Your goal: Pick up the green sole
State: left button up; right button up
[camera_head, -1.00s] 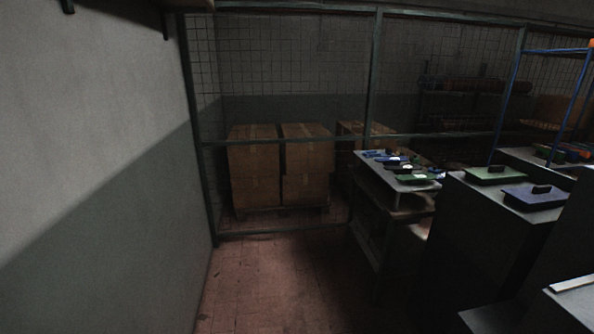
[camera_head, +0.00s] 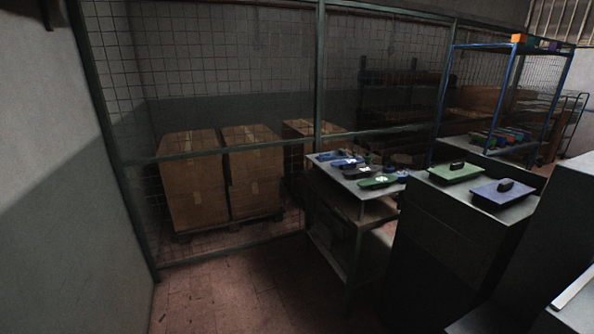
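A green sole-shaped piece (camera_head: 378,182) with a pale mark lies at the front of a small table (camera_head: 339,185) right of the middle. Blue and dark sole-shaped pieces (camera_head: 347,163) lie behind it on the same top. A flat green piece with a black block on it (camera_head: 456,172) rests on a dark cabinet further right. Neither of my grippers shows in the view.
A blue flat piece with a black block (camera_head: 502,193) sits beside the green one on the dark cabinets (camera_head: 440,235). Stacked cardboard boxes (camera_head: 194,180) stand behind a mesh fence on the left. A blue-framed rack (camera_head: 440,105) stands at the back right. The tiled floor (camera_head: 235,300) in front is clear.

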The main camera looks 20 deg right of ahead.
aim_at(386, 178)
jog(key=i, duration=1.85)
jog(key=i+l+u, duration=0.1)
jog(key=i, duration=1.75)
jog(key=z, duration=2)
